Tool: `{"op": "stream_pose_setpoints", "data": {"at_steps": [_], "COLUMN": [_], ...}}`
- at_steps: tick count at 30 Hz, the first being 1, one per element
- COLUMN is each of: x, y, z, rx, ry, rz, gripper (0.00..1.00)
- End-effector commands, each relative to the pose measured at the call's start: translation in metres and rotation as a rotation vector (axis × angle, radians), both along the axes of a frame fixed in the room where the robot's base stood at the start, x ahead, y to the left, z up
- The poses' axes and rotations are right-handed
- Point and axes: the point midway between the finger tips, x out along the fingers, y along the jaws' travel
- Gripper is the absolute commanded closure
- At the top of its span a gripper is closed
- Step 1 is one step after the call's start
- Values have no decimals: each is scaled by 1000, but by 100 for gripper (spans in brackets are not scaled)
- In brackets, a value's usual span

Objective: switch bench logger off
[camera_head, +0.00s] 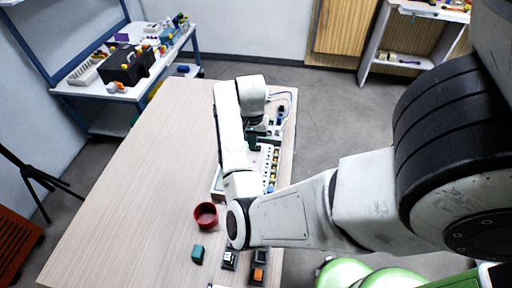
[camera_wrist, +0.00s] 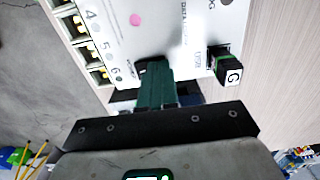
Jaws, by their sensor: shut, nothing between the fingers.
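The bench logger (camera_wrist: 140,22) is a white box with printed text and numbered sockets down one side in the wrist view. It also shows partly behind my arm on the table in the head view (camera_head: 266,158). My gripper (camera_wrist: 155,66) is shut and empty, its dark green fingers together. The fingertips are at the logger's near edge, beside small print; I cannot tell whether they touch it. No switch shows clearly; the fingers cover that spot. A black-and-green plug marked G (camera_wrist: 231,70) sits in the USB port to the right of the fingers.
A red cup (camera_head: 206,215), a teal block (camera_head: 198,253) and small dark holders, one with an orange block (camera_head: 259,274), stand on the table's near part. The table (camera_head: 140,170) is bare on the left. Cables lie beyond the logger.

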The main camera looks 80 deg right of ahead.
Motion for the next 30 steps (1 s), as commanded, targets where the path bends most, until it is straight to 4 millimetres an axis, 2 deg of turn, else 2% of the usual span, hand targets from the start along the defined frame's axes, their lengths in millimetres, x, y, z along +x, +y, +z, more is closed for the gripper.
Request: {"op": "stream_pose_setpoints", "data": {"at_steps": [5, 30], "x": [-1, 0], "y": [0, 0], "z": [4, 61], "rx": [1, 0], "ry": [1, 0], "rz": [0, -1], "gripper": [100, 100]}}
